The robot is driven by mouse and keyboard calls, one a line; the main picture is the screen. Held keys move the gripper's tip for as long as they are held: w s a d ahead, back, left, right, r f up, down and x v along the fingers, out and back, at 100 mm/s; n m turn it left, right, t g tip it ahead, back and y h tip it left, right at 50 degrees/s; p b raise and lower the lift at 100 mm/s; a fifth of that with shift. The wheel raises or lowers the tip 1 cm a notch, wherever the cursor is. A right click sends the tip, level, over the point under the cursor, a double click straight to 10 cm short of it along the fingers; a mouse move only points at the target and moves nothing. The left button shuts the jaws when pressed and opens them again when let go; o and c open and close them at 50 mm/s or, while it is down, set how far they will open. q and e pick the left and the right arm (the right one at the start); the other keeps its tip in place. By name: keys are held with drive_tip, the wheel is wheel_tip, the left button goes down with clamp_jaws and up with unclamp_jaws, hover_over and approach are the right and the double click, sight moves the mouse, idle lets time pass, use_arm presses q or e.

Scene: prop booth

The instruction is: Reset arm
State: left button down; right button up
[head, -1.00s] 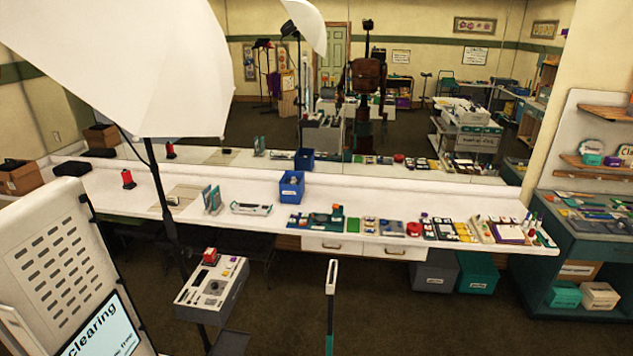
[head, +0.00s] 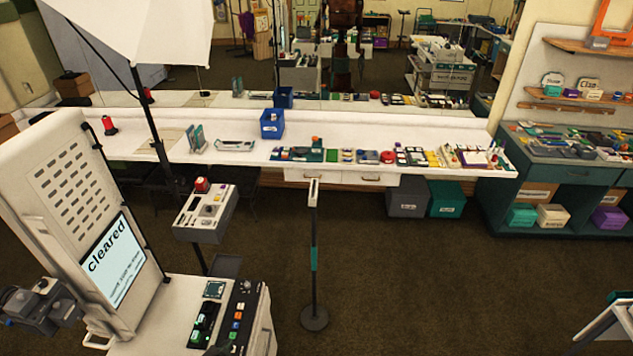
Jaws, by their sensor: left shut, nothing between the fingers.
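My left gripper (head: 58,306) is at the lower left edge of the head view, in front of the white machine panel. It is shut and empty, and its small dark fingers are partly hard to make out. The machine's upright panel (head: 65,185) has rows of slots and a light screen (head: 112,258) that reads "cleared". To the right of the screen, at the machine's base, is a control console (head: 243,308) with several coloured buttons and green-lit parts. The gripper is apart from the console.
A grey box with a red button (head: 205,212) stands behind the console. A thin post (head: 313,255) on a round base stands on the floor. A long white counter (head: 235,152) with many items runs behind. A white umbrella (head: 130,25) hangs above.

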use_arm(q)
drive_tip(key=s+a+r+n+g, duration=0.2)
drive_tip(key=s+r+n+g, duration=0.3)
drive_tip(key=s, duration=0.8)
drive_tip(key=s+a+r+n, duration=0.25)
drive_tip(key=s+r, duration=0.45)
drive_tip(key=s, duration=0.6)
wheel_tip(320, 180, down, 39)
drive_tip(key=d+g+b, duration=0.2)
drive_tip(key=b, duration=0.7)
drive_tip(key=s+f+b, duration=0.4)
drive_tip(key=s+f, duration=0.6)
drive_tip(key=f, duration=0.3)
drive_tip(key=s+f+g+b, duration=0.1)
drive_tip(key=s+f+b, duration=0.3)
drive_tip(key=s+f, duration=0.7)
wheel_tip(320, 180, down, 3)
drive_tip(key=shift+r, duration=0.2)
use_arm(e)
wheel_tip(320, 180, down, 17)
drive_tip(key=s, duration=0.1)
drive_tip(key=shift+s+f, duration=0.2)
drive_tip(key=shift+s, duration=0.1)
